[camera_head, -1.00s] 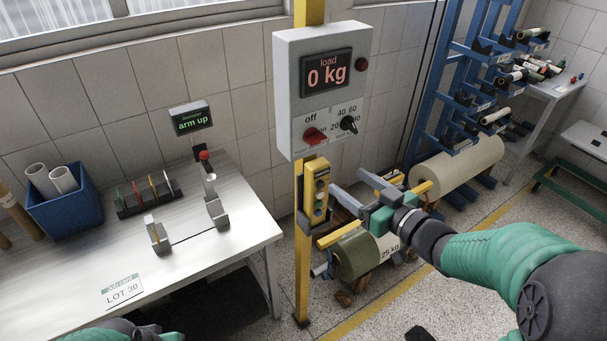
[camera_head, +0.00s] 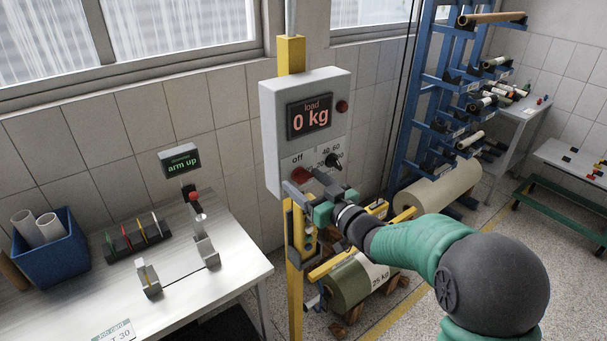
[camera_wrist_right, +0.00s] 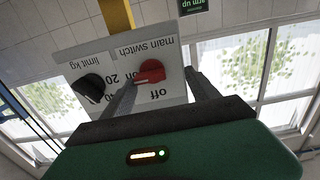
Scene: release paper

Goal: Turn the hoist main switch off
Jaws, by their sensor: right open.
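The grey hoist box (camera_head: 268,135) hangs on a yellow post; its display reads "load 0 kg". The red main switch (camera_head: 301,175) is low on its front, under the word "off", beside a black limit knob (camera_head: 333,160). My right gripper (camera_head: 304,187) is open just in front of the red switch. In the right wrist view the panel is upside down, and the red switch (camera_wrist_right: 152,70) appears between the two fingers of my right gripper (camera_wrist_right: 160,92). I cannot tell whether a finger touches it. The switch's lever slants; its exact setting is unclear. My left gripper is out of view.
The yellow post (camera_head: 295,300) carries a button pendant, partly hidden by my right arm. A green roll (camera_head: 350,285) marked "25 kg" sits low behind. A workbench (camera_head: 215,285) with a blue bin (camera_head: 50,262) stands left; a blue rack (camera_head: 425,100) stands right.

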